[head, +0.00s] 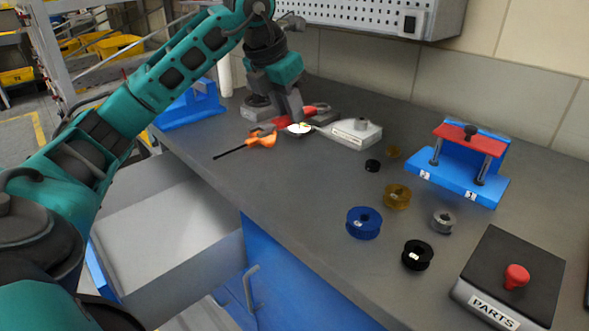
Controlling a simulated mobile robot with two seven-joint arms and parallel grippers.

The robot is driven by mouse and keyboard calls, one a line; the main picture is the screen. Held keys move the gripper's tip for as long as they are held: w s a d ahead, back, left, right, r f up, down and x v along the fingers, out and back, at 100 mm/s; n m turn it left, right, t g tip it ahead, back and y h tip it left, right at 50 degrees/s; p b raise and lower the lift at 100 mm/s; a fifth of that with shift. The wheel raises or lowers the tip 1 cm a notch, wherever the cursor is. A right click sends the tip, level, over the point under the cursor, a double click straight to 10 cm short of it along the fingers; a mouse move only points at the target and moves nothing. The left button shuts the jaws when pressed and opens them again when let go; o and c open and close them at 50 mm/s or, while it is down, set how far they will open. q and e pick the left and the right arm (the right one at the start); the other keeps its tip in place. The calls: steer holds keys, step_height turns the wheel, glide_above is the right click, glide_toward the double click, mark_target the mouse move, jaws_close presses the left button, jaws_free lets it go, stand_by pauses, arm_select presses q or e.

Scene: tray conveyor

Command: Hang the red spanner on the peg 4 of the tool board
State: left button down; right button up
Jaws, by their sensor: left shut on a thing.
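My left gripper (296,118) points down at the far end of the grey bench and is shut on a red tool, which appears to be the red spanner (318,109). The fingers cover part of it, and I cannot tell whether it still touches the bench. A pale round piece (298,129) shows just below the fingertips. A perforated grey panel (345,10) on the wall may be the tool board. It is cut off by the top edge, and no peg numbered 4 shows. My right gripper is not in view.
An orange-handled screwdriver (262,140) lies beside the gripper, and a grey-white block (352,133) stands to its right. Several spools, including a blue one (364,223), a blue fixture with a red bar (458,165) and a PARTS box (510,278) occupy the right.

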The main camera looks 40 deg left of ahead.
mark_target(270, 126)
arm_select(q)
step_height(270, 126, down, 8)
steer(key=shift+r+b, duration=0.2)
steer(key=shift+b, duration=0.65)
steer(key=shift+f+b, duration=0.35)
steer(key=shift+f, duration=2.05)
steer(key=shift+f, duration=0.2)
steer(key=c, duration=0.9)
jaws_free()
steer(key=shift+c, duration=0.2)
steer(key=p+v, duration=0.1)
steer(key=v, duration=0.5)
steer(key=p+v, duration=0.1)
steer(key=v, duration=0.6)
steer(key=shift+d, duration=0.15)
